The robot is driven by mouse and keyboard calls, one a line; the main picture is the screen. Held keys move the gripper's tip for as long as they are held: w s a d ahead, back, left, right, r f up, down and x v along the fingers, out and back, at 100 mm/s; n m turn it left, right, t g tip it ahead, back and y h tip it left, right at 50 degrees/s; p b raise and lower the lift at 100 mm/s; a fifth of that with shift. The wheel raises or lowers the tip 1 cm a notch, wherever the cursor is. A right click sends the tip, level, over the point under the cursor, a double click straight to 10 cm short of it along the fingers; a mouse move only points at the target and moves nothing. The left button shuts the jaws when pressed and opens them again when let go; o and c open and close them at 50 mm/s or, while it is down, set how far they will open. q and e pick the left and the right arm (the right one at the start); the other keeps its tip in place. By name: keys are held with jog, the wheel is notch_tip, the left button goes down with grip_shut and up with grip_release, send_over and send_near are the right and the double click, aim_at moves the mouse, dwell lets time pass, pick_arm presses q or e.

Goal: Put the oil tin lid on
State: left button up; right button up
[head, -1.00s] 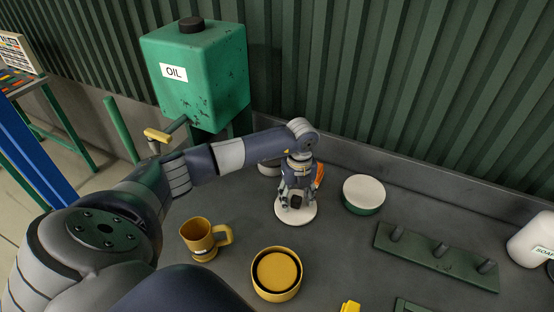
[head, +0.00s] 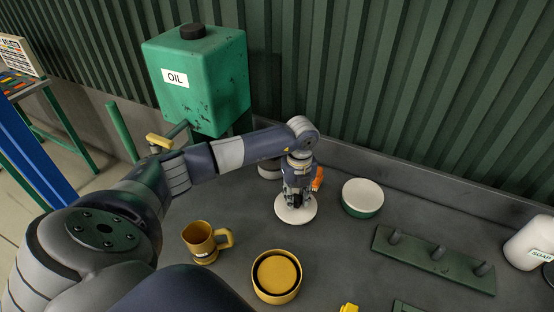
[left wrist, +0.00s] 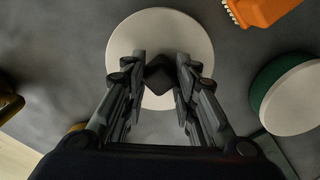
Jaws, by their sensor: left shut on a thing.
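A round cream lid (head: 294,217) with a dark knob (left wrist: 159,76) appears to lie flat on the grey bench under my left gripper. My left gripper (head: 297,200) points down and is shut on the knob; the fingers sit on both sides of it in the left wrist view (left wrist: 160,80). A round green tin (head: 362,209) with a cream top stands to the right of the lid; it also shows at the right edge of the left wrist view (left wrist: 262,85). I cannot tell whether its top is open. My right gripper is not in view.
An orange brush (left wrist: 262,8) lies close beside the gripper. A grey round thing (head: 268,172) is partly hidden behind it. A yellow mug (head: 198,240) and yellow round container (head: 277,294) stand in front. A green peg rack (head: 432,264) lies right. A green OIL tank (head: 205,85) stands behind.

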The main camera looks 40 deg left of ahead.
pick_arm(q)
jog(key=shift+r+p, duration=1.65)
jog(key=shift+r, duration=0.85)
